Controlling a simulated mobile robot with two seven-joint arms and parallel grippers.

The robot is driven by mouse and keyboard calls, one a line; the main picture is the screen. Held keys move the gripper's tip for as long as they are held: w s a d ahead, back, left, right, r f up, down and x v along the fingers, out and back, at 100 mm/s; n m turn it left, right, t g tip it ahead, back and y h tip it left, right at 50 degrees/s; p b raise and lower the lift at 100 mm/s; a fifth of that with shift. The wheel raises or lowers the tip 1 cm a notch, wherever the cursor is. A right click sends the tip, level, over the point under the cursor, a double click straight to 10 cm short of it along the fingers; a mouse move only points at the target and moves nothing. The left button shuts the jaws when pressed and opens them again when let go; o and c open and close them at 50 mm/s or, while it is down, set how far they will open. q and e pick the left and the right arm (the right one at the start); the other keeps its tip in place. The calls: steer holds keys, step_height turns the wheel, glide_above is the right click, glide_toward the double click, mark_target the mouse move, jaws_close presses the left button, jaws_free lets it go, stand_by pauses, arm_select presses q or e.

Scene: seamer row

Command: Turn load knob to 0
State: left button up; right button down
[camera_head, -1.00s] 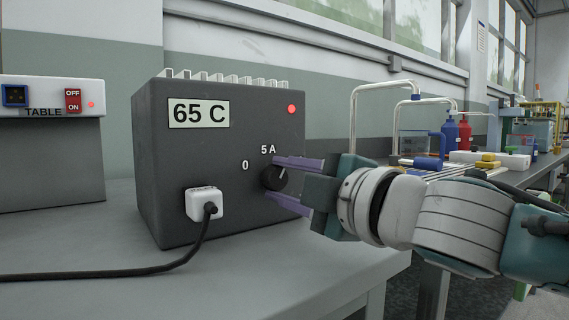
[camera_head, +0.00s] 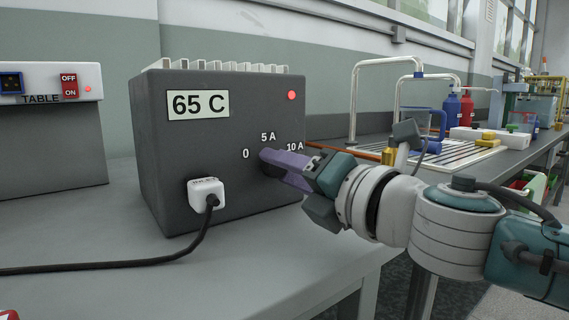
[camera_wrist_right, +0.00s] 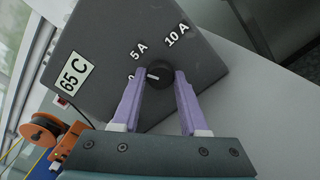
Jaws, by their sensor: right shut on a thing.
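The load knob (camera_wrist_right: 159,76) is a round black knob on the front of a dark grey box (camera_head: 225,140). My right gripper (camera_head: 266,160) has its purple fingers on either side of the knob and is shut on it; it also shows in the right wrist view (camera_wrist_right: 160,74). In that view the knob's white mark points toward the 0 label, which one finger partly covers. The 5 A (camera_wrist_right: 139,50) and 10 A (camera_wrist_right: 176,35) labels are clear. In the head view the fingers hide most of the knob. My left gripper is not in view.
The box's display (camera_head: 198,104) reads 65 C and a red lamp (camera_head: 292,95) is lit. A white plug (camera_head: 207,194) with a black cable sits left of the knob. A TABLE switch unit (camera_head: 50,85) stands at left. The bench front is mostly clear.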

steer(key=n, duration=0.4)
steer(key=shift+n+p, duration=0.35)
steer(key=shift+n, duration=1.25)
steer(key=shift+c, duration=2.2)
jaws_free()
